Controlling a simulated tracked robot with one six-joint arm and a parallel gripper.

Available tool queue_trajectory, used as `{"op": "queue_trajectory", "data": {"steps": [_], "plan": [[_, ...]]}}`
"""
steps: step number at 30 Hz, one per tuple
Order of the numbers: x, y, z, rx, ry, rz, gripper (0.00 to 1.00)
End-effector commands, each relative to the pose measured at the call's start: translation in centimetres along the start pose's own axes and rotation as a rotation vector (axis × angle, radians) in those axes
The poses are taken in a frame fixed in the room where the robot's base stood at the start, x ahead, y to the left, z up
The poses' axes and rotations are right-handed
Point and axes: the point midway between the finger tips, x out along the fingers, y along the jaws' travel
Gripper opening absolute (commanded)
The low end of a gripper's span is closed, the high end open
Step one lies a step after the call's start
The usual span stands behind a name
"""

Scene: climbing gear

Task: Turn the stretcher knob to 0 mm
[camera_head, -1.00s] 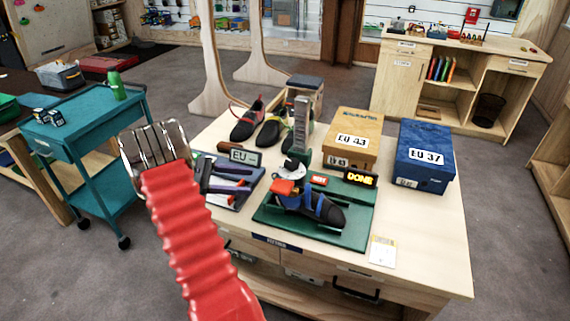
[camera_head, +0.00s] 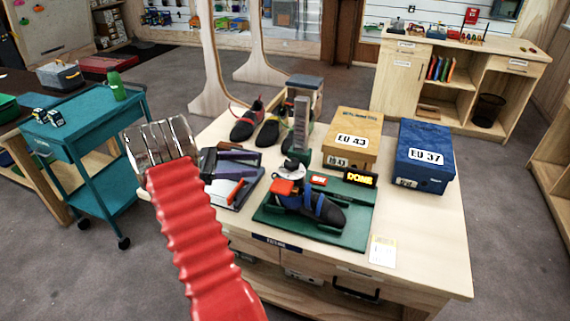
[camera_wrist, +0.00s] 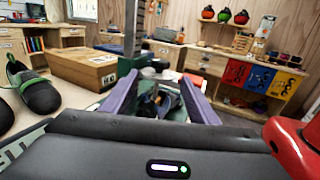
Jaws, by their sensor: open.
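The stretcher is a green base (camera_head: 350,228) on the wooden bench. A dark climbing shoe with a blue strap (camera_head: 320,208) sits on it. An orange-red piece (camera_head: 283,187), possibly the knob, stands at its left end beside a white round dial (camera_head: 291,170). The dial's reading is too small to tell. My gripper (camera_head: 257,165) is left of the stretcher, open and empty. In the wrist view its two purple fingers (camera_wrist: 163,100) are apart, with part of the stretcher seen beyond them, partly hidden.
A lit DONE sign (camera_head: 360,179) and a small red sign (camera_head: 319,180) stand behind the shoe. A yellow-brown EU 43 box (camera_head: 353,135) and a blue EU 37 box (camera_head: 424,155) are behind. A grey post (camera_head: 302,125) stands near the dial. The bench's front right is mostly clear.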

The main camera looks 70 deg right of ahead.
Motion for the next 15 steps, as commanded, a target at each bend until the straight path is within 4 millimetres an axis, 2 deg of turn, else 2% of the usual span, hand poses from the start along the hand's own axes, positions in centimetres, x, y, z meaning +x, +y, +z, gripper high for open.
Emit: {"op": "queue_trajectory", "data": {"steps": [15], "plan": [[8.1,0.0,0.0,0.0,0.0,-0.002,0.54]]}}
